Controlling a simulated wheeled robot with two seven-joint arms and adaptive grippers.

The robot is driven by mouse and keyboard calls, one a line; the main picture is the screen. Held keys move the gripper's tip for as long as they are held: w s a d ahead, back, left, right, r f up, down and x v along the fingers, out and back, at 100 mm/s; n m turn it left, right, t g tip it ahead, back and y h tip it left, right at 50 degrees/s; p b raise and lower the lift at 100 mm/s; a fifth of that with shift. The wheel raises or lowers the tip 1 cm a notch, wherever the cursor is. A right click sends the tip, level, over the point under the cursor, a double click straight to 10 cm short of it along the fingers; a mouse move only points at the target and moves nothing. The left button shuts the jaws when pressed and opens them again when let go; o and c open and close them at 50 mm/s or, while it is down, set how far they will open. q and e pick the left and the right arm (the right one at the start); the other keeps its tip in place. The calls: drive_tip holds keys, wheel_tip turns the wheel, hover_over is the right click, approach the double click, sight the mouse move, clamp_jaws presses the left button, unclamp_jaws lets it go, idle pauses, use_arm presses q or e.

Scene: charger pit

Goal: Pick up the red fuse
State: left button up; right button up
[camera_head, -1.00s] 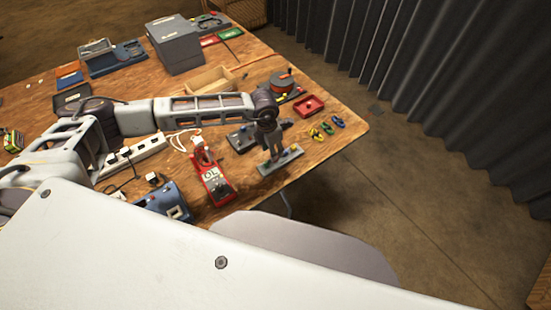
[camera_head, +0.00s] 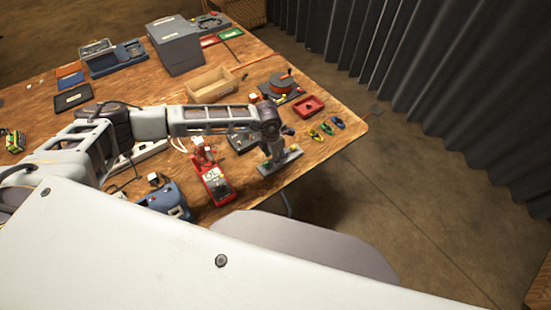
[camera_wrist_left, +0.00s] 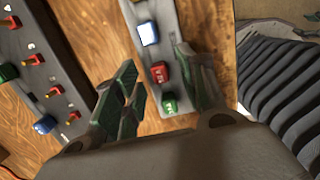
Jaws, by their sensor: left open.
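The red fuse (camera_wrist_left: 160,73) stands in a grey holder strip (camera_wrist_left: 184,16) between a blue fuse with a pale top (camera_wrist_left: 148,33) and a green fuse (camera_wrist_left: 169,102). My left gripper (camera_wrist_left: 155,72) is open, with one finger on each side of the strip around the red fuse. I see no clear contact with the fuse. In the head view my left gripper (camera_head: 274,153) points down over the strip (camera_head: 292,154) near the table's front edge, and hides most of the fuses. My right gripper is not in view.
A dark panel with red knobs (camera_wrist_left: 38,60) lies left of the strip in the wrist view. In the head view a red meter (camera_head: 215,187) lies left of it, with small coloured clips (camera_head: 326,128) and a red tray (camera_head: 309,106) behind to the right.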

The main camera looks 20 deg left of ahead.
use_arm(q)
drive_tip(key=shift+f, duration=0.45)
drive_tip(key=shift+c, duration=0.7)
drive_tip(key=c, duration=0.7)
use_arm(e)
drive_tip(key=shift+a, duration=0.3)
